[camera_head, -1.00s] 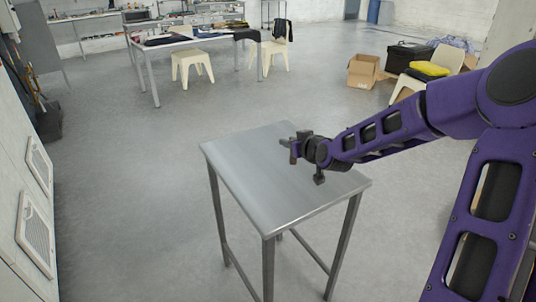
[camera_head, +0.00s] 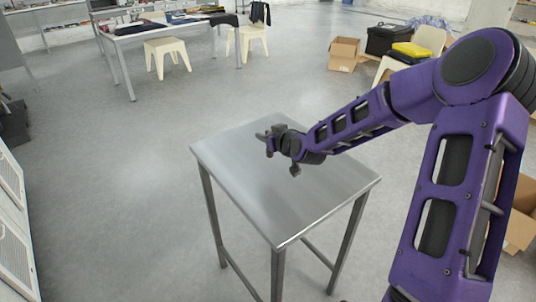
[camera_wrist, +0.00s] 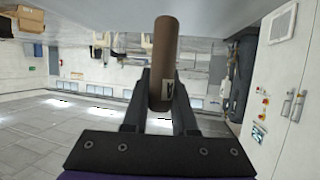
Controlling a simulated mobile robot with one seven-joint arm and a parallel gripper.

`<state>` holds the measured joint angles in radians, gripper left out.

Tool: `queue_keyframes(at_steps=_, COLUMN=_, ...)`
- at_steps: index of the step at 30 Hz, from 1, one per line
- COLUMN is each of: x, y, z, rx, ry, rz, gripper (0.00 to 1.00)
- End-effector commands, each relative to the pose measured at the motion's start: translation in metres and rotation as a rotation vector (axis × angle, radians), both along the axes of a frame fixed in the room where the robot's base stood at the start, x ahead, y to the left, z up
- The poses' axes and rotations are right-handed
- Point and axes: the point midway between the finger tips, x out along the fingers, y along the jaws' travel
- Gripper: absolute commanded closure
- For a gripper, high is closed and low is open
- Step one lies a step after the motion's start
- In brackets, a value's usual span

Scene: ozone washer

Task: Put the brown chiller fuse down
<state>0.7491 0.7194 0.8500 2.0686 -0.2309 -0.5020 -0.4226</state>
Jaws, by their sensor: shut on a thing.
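The brown chiller fuse (camera_wrist: 163,60) is a brown cylinder with a small white label in the wrist view. My gripper (camera_wrist: 160,95) is shut on it near its labelled end, and the rest of the fuse sticks out past the fingers. In the head view my gripper (camera_head: 268,140) is over the far part of a small metal table (camera_head: 270,205). The fuse is small and dark there and hard to make out. I cannot tell whether the fuse touches the tabletop.
The near part of the metal tabletop is bare. A larger table (camera_head: 185,27) with clothes and cream chairs (camera_head: 167,50) stands at the back. A cardboard box (camera_head: 344,54) and a black case (camera_head: 385,40) sit at the back right. White panels (camera_head: 14,235) line the left.

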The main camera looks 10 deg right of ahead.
Motion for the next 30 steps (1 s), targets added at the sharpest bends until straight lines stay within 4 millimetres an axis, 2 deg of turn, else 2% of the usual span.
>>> queue_keyframes(at_steps=1, x=0.0, y=0.001, z=-0.01, rx=0.003, ry=0.002, rz=0.001, gripper=1.0)
queue_keyframes(at_steps=8, x=0.0, y=0.001, z=-0.028, rx=0.001, ry=0.0, rz=0.001, gripper=1.0)
queue_keyframes(at_steps=14, x=0.0, y=0.001, z=-0.056, rx=0.002, ry=0.002, rz=0.0, gripper=1.0)
queue_keyframes(at_steps=25, x=0.0, y=0.001, z=-0.061, rx=-0.001, ry=-0.001, rz=0.0, gripper=1.0)
queue_keyframes(at_steps=26, x=0.0, y=0.001, z=-0.061, rx=-0.001, ry=-0.001, rz=0.0, gripper=0.73)
queue_keyframes(at_steps=30, x=0.0, y=0.0, z=-0.06, rx=-0.001, ry=-0.001, rz=0.0, gripper=0.47)
